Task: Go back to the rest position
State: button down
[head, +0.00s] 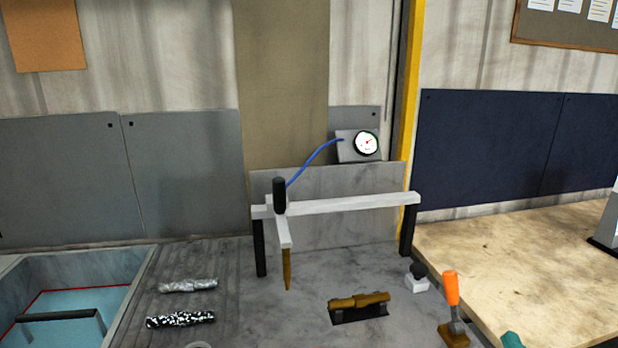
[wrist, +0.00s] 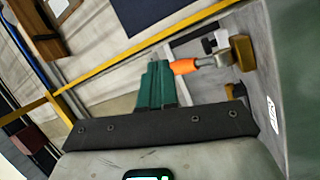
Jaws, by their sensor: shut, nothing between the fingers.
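My gripper (wrist: 158,66) shows in the wrist view as two green fingers pressed together, with nothing between them. Its teal tip (head: 512,340) just enters the head view at the bottom edge, right of centre. In the head view it is to the right of an orange-handled tool (head: 452,290) on a brown block. In the wrist view the orange handle (wrist: 184,66) appears just right of the fingers; I cannot tell whether they touch. The rest of my arm is out of the head view.
A white gauge frame (head: 350,204) on dark posts stands at centre, with a dial (head: 367,143) behind it. A brown part (head: 358,301) lies in a dark holder. Two metal shafts, one silver (head: 188,286) and one speckled (head: 180,320), lie left. The wooden bench (head: 530,260) is largely bare.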

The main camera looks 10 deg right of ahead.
jog(key=s+a+f+m+g, duration=0.3)
jog(key=s+f+m+g, duration=0.7)
jog(key=f, duration=0.2)
jog(key=s+a+f+g+y, duration=0.2)
jog(key=s+a+g+y, duration=0.1)
jog(key=s+a, duration=0.4)
jog(key=s+a+f+m+g+y, duration=0.1)
jog(key=s+a+f+g+y, duration=0.2)
jog(key=s+a, duration=0.4)
jog(key=s+g, duration=0.1)
jog(key=s, duration=0.2)
jog(key=shift+s+a+f+g, duration=0.2)
jog(key=shift+s+a+g, duration=0.1)
jog(key=shift+a+g, duration=0.1)
